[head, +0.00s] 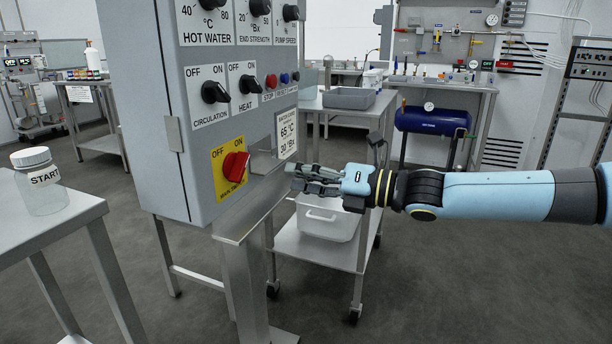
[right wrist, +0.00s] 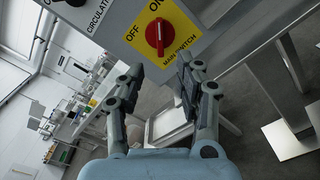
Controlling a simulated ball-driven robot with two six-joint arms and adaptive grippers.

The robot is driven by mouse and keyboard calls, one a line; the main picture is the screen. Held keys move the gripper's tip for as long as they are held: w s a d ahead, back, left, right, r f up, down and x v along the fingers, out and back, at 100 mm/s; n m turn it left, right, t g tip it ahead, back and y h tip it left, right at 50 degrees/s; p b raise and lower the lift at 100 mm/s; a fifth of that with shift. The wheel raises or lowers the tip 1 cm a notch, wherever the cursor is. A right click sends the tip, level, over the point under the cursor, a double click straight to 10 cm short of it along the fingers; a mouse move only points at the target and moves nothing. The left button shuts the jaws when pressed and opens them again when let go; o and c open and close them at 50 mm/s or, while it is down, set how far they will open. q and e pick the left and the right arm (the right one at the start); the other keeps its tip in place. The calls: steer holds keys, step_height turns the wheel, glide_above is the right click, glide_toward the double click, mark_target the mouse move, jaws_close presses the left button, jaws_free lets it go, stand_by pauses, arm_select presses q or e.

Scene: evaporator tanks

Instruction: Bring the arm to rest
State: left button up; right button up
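My right arm reaches in from the right in the head view. Its gripper (head: 297,180) is in front of the grey control panel (head: 130,90), to the right of the main switch. The switch is a red knob (head: 236,166) on a yellow plate; its bar leans toward ON. In the right wrist view the red knob (right wrist: 159,34) is beyond the fingertips, apart from them. The two fingers of my right gripper (right wrist: 160,72) stand apart with nothing between them. My left gripper is in neither view.
A steel table (head: 85,212) with a jar labelled START (head: 41,182) stands at the left. A trolley (head: 318,245) with a white bin (head: 328,222) is behind and below my right gripper. A blue tank (head: 432,120) stands farther back. Open floor lies at the lower right.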

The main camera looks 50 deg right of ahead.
steer(key=shift+s+d, duration=0.15)
steer(key=shift+s, duration=0.15)
stand_by(0.5)
steer(key=s+d+f+m+h, duration=0.1)
steer(key=d+f+m+h, duration=0.15)
steer(key=f, duration=0.35)
steer(key=s+d+f+m+g+h, duration=0.1)
steer(key=s+f+m+h, duration=0.15)
steer(key=f, duration=0.35)
steer(key=s+d+f+m+h, duration=0.1)
steer(key=f+m, duration=0.2)
steer(key=f, duration=0.3)
steer(key=s+a+f+m+g+h, duration=0.15)
steer(key=s+f+m, duration=0.3)
steer(key=f, duration=0.45)
steer(key=s+f+m+g+h, duration=0.1)
steer(key=s+f+m+g, duration=0.2)
steer(key=s+f, duration=0.5)
steer(key=s+a+f+m+g, duration=0.3)
steer(key=s+a+f+m, duration=0.1)
steer(key=s, duration=0.6)
steer(key=s+a+f+m+g, duration=0.4)
steer(key=s+a+f+m, duration=0.1)
steer(key=s+f, duration=0.4)
steer(key=s+a+f+m+g, duration=0.3)
steer(key=s+f+m, duration=0.3)
steer(key=s, duration=0.4)
steer(key=shift+s+a+f+m+g+y, duration=0.35)
steer(key=shift+s+a+f, duration=0.1)
steer(key=shift+a, duration=0.2)
